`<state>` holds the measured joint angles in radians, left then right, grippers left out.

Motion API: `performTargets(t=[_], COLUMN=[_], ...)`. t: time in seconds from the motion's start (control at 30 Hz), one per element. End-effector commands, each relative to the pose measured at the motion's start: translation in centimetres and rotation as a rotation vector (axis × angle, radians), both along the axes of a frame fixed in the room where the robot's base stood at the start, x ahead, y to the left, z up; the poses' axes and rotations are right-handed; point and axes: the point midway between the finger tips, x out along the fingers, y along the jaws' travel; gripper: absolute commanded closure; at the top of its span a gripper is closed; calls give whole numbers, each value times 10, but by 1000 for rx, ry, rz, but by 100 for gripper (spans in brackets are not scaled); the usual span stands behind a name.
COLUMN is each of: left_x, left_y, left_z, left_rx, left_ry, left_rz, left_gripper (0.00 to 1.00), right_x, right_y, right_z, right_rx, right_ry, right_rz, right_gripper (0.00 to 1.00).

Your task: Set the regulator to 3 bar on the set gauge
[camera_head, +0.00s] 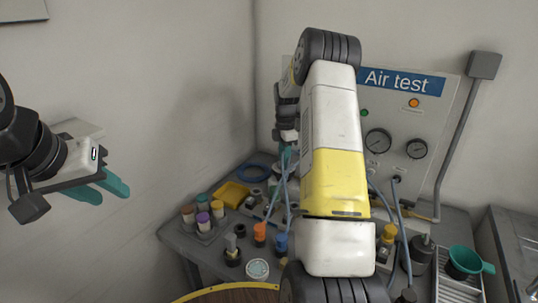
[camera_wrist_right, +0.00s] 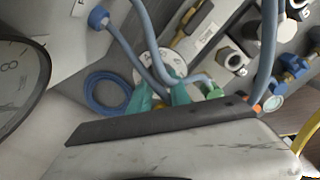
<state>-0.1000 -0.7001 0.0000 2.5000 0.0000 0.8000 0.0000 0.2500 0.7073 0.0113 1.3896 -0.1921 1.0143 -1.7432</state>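A panel marked "Air test" (camera_head: 396,81) stands on the back wall with two round dark-rimmed gauges, a left one (camera_head: 377,141) and a right one (camera_head: 416,148). A gauge face (camera_wrist_right: 14,82) is cut off at the left of the right wrist view. I cannot make out any needle reading or which is the set gauge. My right gripper (camera_head: 288,157) is partly hidden behind my arm. Its teal fingers (camera_wrist_right: 160,97) are apart near a pale round part (camera_wrist_right: 160,62); I cannot tell if they touch it. I cannot clearly identify the regulator. My left gripper (camera_head: 102,188) is open, empty and away from the bench.
Blue hoses (camera_head: 394,215) run from the panel to the bench. Space around my left gripper is clear.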

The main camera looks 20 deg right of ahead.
Motion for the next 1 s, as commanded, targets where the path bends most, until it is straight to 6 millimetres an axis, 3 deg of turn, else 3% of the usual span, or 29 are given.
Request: performTargets(t=[0.03, 0.1, 0.57, 1.0], left_x=[0, 0, 0, 0], left_y=[0, 0, 0, 0], left_z=[0, 0, 0, 0], left_rx=[0, 0, 0, 0], left_ry=[0, 0, 0, 0], left_rz=[0, 0, 0, 0], left_gripper=[64, 64, 64, 64], right_x=[0, 0, 0, 0], right_y=[0, 0, 0, 1], right_z=[0, 0, 0, 1], right_rx=[0, 0, 0, 1], right_ry=[0, 0, -1, -1], right_rz=[0, 0, -46, -374], right_gripper=[89, 100, 100, 100])
